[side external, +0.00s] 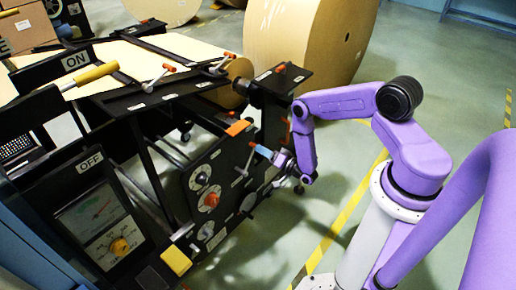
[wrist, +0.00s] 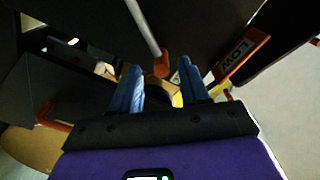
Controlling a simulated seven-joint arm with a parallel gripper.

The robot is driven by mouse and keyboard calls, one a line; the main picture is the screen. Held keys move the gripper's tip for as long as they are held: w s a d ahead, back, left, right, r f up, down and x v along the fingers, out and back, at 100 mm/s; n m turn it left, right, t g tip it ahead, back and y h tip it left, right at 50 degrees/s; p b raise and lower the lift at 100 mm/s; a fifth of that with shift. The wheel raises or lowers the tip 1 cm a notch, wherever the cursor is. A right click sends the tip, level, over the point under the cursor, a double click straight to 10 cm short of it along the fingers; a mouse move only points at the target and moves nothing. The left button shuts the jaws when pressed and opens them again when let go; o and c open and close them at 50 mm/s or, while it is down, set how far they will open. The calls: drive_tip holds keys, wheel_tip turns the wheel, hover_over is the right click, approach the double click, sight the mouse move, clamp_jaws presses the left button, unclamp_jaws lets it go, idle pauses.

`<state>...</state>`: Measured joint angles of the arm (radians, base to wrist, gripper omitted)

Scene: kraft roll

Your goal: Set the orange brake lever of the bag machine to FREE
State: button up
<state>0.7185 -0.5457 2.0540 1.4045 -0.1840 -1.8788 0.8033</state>
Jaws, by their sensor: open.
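My gripper (side external: 265,152) is at the dark side panel of the bag machine (side external: 205,170) in the side view. In the wrist view its two blue fingers (wrist: 161,68) are apart. A grey lever with an orange tip (wrist: 162,66) reaches down from the top, its tip between the fingertips in the picture. Whether the fingers touch it I cannot tell. In the side view this lever (side external: 246,160) slants down and left from the fingertips. No FREE mark is readable, so I cannot tell the lever's setting or confirm it is the brake.
An orange-edged LOW label (wrist: 242,56) is right of the fingers. Other orange-tipped levers (side external: 168,68) stand on the machine top. Dials and a red knob (side external: 211,200) sit on the panel below. A large kraft roll (side external: 305,40) stands behind. Open floor (side external: 450,80) lies right.

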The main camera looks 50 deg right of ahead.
drive_tip(key=shift+s, duration=0.95)
drive_tip(key=shift+a, duration=0.15)
